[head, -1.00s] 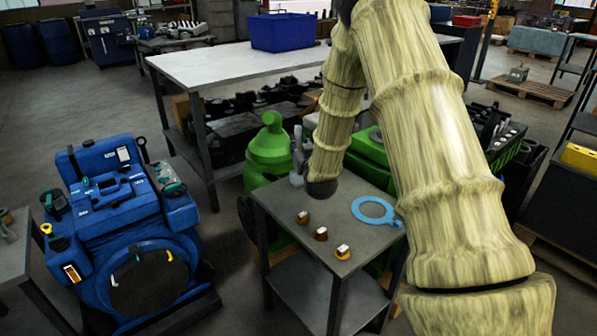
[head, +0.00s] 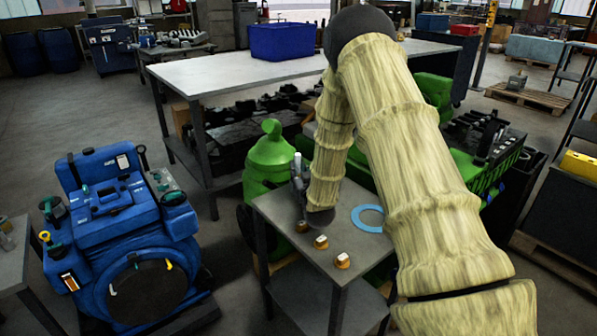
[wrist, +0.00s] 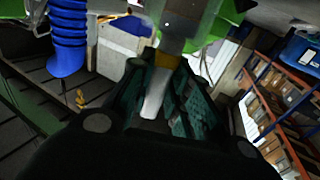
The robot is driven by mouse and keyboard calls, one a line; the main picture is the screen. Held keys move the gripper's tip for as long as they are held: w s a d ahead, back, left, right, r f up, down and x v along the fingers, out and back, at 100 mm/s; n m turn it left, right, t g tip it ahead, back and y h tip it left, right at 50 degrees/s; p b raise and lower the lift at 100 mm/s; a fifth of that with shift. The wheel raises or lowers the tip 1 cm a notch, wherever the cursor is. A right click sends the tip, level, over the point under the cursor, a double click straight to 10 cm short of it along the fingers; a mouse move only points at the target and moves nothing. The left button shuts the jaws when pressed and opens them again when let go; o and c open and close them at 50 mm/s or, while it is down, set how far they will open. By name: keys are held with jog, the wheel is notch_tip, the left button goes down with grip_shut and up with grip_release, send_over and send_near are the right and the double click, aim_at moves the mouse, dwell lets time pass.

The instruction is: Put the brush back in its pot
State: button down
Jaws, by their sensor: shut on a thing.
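My gripper (wrist: 160,72) is shut on a slim thing, which looks like the brush (wrist: 153,98). In the wrist view its pale end lies between my dark, teal-padded fingers. A yellow-brown band and a wider grey part extend beyond them. In the head view my gripper (head: 301,185) is small and partly hidden by my arm, over the left back part of the small grey table (head: 283,213). A light upright piece shows at it. I cannot make out the pot in either view.
Three small brown, white-topped pieces (head: 321,242) and a blue ring (head: 368,210) lie on the small table. A green machine part (head: 268,160) stands behind it. A blue engine (head: 125,230) stands at left. A long workbench (head: 220,72) with a blue bin (head: 282,41) is behind.

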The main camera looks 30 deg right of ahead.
jog(key=shift+f, duration=0.15)
jog(key=c, duration=1.3)
grip_release()
jog(key=shift+c, duration=0.2)
jog(key=v, duration=0.7)
jog(key=shift+s+a, duration=0.15)
jog(key=shift+s, duration=0.05)
